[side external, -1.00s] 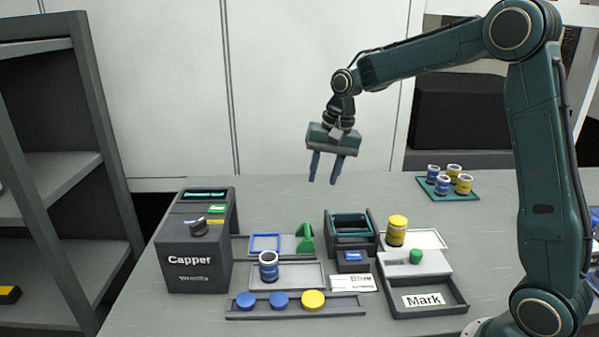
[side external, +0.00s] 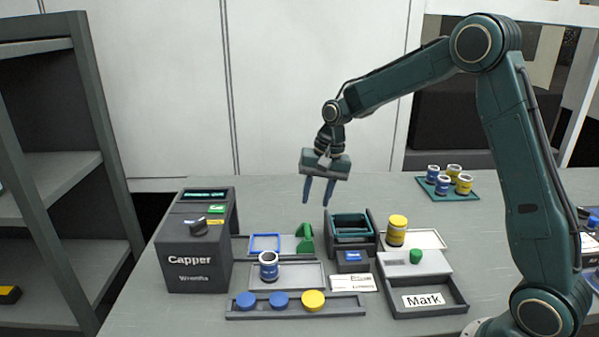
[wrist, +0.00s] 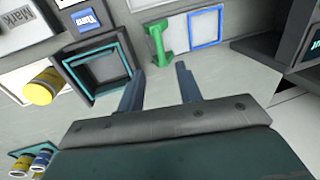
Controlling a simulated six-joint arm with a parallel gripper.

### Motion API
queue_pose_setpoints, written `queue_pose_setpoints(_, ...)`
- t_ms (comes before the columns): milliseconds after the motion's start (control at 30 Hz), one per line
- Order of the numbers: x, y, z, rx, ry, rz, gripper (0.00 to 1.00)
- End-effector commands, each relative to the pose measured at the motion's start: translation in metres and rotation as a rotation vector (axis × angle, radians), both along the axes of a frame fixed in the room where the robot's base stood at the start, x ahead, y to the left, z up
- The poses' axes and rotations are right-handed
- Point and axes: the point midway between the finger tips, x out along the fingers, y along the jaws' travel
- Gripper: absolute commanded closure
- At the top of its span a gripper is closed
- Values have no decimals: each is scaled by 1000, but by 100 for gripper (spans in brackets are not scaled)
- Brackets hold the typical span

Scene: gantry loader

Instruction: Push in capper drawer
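The capper (side external: 195,245) is a dark grey box with a knob on top, at the left of the table. Its drawer (side external: 284,252) extends out of its right side, with a blue square outline (side external: 265,242) and an upright green handle (side external: 305,238) at its right end. My gripper (side external: 315,203) is above and slightly behind the handle, pointing down, with its fingers apart and empty. In the wrist view the green handle (wrist: 158,45) lies just beyond the fingertips (wrist: 159,72), not touched as far as I can tell.
A teal-rimmed box (side external: 350,224) stands close right of the handle. In front are an open blue jar (side external: 268,268) on a grey tray and a rail (side external: 250,312) with blue and yellow caps. A yellow-capped jar (side external: 396,232) stands at right. The table behind the drawer is clear.

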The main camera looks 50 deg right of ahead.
Motion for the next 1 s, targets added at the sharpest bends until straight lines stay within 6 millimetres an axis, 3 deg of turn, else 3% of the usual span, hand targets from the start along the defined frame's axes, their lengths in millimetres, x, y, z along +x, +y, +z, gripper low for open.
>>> queue_pose_setpoints(300,6,7,-49,1,3,2,65)
queue_pose_setpoints(500,10,10,-71,0,1,1,65)
queue_pose_setpoints(1000,12,12,-82,-1,-1,1,65)
